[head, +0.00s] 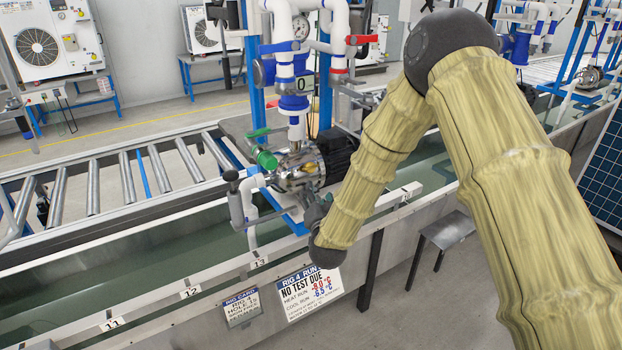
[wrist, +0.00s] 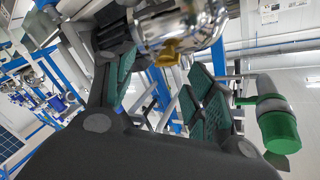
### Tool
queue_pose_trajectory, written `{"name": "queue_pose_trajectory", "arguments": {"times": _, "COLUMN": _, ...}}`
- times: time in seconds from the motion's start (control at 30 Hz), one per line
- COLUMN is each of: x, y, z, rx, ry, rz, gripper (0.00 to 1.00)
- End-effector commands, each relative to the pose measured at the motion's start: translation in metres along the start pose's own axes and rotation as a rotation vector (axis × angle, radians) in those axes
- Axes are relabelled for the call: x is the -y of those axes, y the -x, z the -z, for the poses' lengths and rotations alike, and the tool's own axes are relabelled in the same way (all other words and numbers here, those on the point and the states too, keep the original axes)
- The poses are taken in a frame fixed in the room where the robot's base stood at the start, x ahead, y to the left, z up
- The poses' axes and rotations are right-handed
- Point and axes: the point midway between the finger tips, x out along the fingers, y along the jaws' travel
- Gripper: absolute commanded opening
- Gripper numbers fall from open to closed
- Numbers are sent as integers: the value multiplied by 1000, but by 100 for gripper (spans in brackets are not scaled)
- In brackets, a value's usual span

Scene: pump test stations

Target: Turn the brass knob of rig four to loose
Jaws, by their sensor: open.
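The brass knob (wrist: 168,52) sits on the underside of a shiny metal pump body (wrist: 178,22) in the wrist view. My gripper (wrist: 158,82) is open, its green-padded fingers on either side below the knob, with nothing between them; I cannot tell whether a finger touches it. In the head view the pump (head: 298,168) stands on the rig above the trough, and my gripper (head: 318,212) is just below and right of it, mostly hidden by my arm. I cannot make out the knob in the head view. A sign (head: 310,290) reads "RIG 4 RUN".
A green cylindrical cap (wrist: 277,122) is right of the fingers; in the head view a green-ended fitting (head: 264,158) and white pipes crowd the pump's left side. A roller conveyor (head: 130,175) runs left. A small grey stool (head: 446,232) stands on the floor at right.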

Motion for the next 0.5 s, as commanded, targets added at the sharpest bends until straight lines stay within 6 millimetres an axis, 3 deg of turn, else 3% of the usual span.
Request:
{"name": "queue_pose_trajectory", "arguments": {"times": 0.13, "x": 17, "y": -12, "z": 14, "rx": -50, "ry": -26, "rz": 29, "gripper": 54}}
{"name": "queue_pose_trajectory", "arguments": {"times": 0.27, "x": 19, "y": -21, "z": 16, "rx": -53, "ry": -28, "rz": 30, "gripper": 54}}
{"name": "queue_pose_trajectory", "arguments": {"times": 0.5, "x": 20, "y": -57, "z": 18, "rx": -52, "ry": -27, "rz": 29, "gripper": 54}}
